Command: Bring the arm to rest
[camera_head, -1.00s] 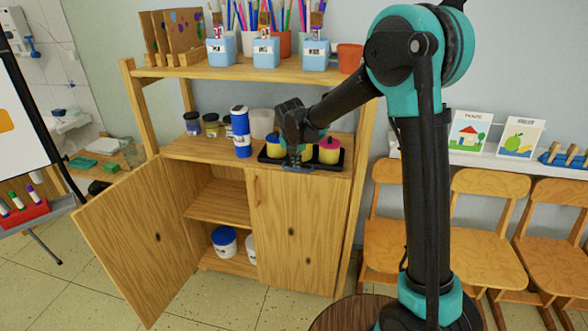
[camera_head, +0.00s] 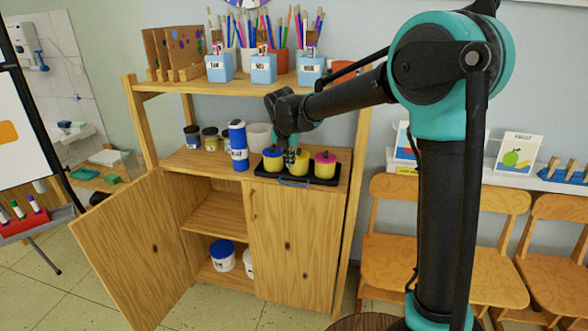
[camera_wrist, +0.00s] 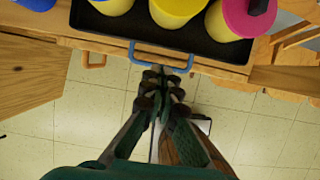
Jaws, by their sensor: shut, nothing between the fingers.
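My gripper (camera_head: 291,157) is shut and empty, pointing down at the front of the black tray (camera_head: 327,181) on the cabinet's counter. In the wrist view its fingertips (camera_wrist: 165,76) show close together, overlapping the tray's blue front handle (camera_wrist: 160,54) in the picture; I cannot tell the gap in depth. The tray holds a blue-lidded pot (camera_head: 273,159), a yellow-lidded pot (camera_head: 299,163) partly behind the gripper, and a pink-lidded pot (camera_head: 325,166). My arm reaches leftward from its upright column to the cabinet.
The cabinet's left door (camera_head: 140,247) stands open and its right door (camera_head: 292,245) is shut. A blue-and-white bottle (camera_head: 238,146) stands left of the tray. The upper shelf (camera_head: 190,88) holds brush cups above my wrist. Chairs (camera_head: 400,245) stand at the right.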

